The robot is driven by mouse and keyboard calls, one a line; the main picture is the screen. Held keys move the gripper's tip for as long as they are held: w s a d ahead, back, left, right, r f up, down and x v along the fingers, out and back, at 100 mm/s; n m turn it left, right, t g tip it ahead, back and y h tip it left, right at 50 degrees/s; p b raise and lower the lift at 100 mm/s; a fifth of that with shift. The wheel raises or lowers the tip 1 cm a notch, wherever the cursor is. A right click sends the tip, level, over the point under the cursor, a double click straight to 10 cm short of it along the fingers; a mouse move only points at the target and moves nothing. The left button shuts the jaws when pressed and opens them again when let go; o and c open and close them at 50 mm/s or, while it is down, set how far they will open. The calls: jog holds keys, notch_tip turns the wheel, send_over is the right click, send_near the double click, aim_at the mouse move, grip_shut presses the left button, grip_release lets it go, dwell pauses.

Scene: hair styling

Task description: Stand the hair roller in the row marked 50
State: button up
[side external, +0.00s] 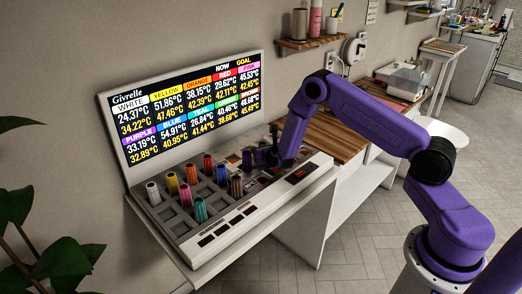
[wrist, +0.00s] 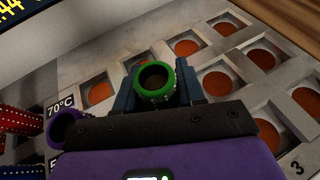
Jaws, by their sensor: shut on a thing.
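In the wrist view a green hair roller (wrist: 154,84) is held upright, open end toward the camera, between the two blue fingers of my gripper (wrist: 158,88). It is over or in the rack (wrist: 110,70); I cannot tell whether its lower end is seated. A 70°C label (wrist: 60,108) shows at the left, and a label starting with 5 (wrist: 53,161) is partly hidden below it. In the side view my gripper (side external: 275,152) is at the right part of the heater rack (side external: 213,231); the green roller cannot be made out there.
Empty round wells (wrist: 218,83) surround the gripper. In the side view, several coloured rollers, including teal (side external: 200,210), fill the rack's left. A display (side external: 190,108) rises behind.

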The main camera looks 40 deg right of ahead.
jog(key=shift+f, duration=0.1)
jog(key=o, duration=1)
jog(key=shift+o, duration=0.2)
